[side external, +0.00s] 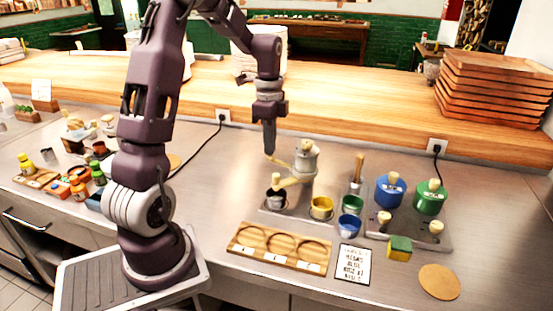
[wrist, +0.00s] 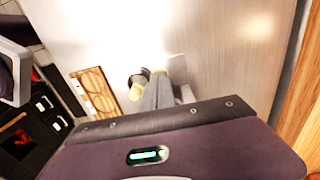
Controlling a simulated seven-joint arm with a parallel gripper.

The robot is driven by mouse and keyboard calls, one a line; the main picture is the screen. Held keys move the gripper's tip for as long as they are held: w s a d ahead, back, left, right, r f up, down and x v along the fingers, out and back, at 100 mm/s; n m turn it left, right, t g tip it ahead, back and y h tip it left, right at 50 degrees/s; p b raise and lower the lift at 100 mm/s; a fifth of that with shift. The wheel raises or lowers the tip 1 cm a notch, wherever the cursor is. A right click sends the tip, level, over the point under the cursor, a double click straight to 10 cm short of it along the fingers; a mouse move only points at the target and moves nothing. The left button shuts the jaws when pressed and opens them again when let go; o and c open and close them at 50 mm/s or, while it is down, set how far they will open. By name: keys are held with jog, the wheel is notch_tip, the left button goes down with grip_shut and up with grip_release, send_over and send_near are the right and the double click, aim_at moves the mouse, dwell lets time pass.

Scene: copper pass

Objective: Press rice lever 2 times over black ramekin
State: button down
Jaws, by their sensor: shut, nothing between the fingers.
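The rice dispenser (side external: 306,160) is a pale grey canister on a stand, with a light wooden lever (side external: 278,161) sticking out to its left. The black ramekin (side external: 276,200) stands on the dispenser's base at the left, below a pale spout; a light knob shows just above it. My gripper (side external: 269,152) points down, shut and empty, at the lever's outer end; I cannot tell whether it touches. In the wrist view my gripper's fingers (wrist: 160,92) are together and hide most of the dispenser. The ramekin's contents are not clear.
Yellow (side external: 321,208), green (side external: 352,205) and blue (side external: 349,228) ramekins stand to the right. A wooden tray (side external: 234,244) with round recesses lies in front. Blue (side external: 390,192) and green (side external: 430,198) canisters, a sponge (side external: 399,248) and a sign (side external: 353,264) are farther right.

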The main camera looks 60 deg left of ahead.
jog(key=shift+f, duration=1.45)
jog(key=shift+r, duration=2.05)
notch_tip(320, 180, up, 5)
jog(key=shift+f, duration=0.15)
jog(key=s+d+r+n+t+y, duration=0.1)
jog(key=s+d+r+n, duration=0.15)
jog(key=d, duration=0.45)
jog(key=s+d+r+n+t, duration=0.2)
jog(key=s+d+r, duration=0.15)
jog(key=d, duration=0.45)
jog(key=s+d+f+n+t+h, duration=0.1)
jog(key=s+d+n, duration=0.3)
jog(key=s+d, duration=0.4)
jog(key=s+t, duration=0.1)
jog(key=s, duration=0.2)
jog(key=shift+d+t, duration=0.3)
